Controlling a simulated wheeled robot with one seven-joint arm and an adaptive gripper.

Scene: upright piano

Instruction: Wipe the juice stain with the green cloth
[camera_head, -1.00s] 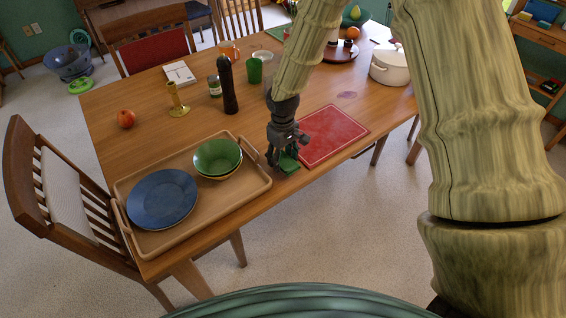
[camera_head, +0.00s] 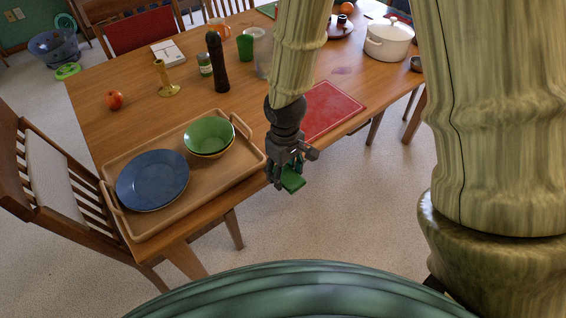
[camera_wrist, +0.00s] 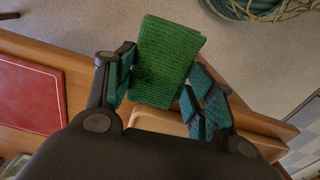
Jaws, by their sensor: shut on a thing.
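My gripper (camera_head: 284,180) is shut on the green cloth (camera_head: 293,179), a small folded square. In the head view it hangs at the table's front edge, between the tray and the red placemat. In the wrist view the cloth (camera_wrist: 168,62) sits between the two fingers, with the table edge and floor behind it. A faint purplish stain (camera_head: 341,71) lies on the wooden table (camera_head: 140,110), just beyond the placemat's far edge. The gripper is well in front of it.
A tray (camera_head: 232,178) with a blue plate and stacked bowls stands left of my gripper. The red placemat (camera_head: 328,108) lies to the right. A tall dark pepper mill (camera_head: 217,65), cups and a white pot (camera_head: 388,40) stand farther back. Chairs flank the table.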

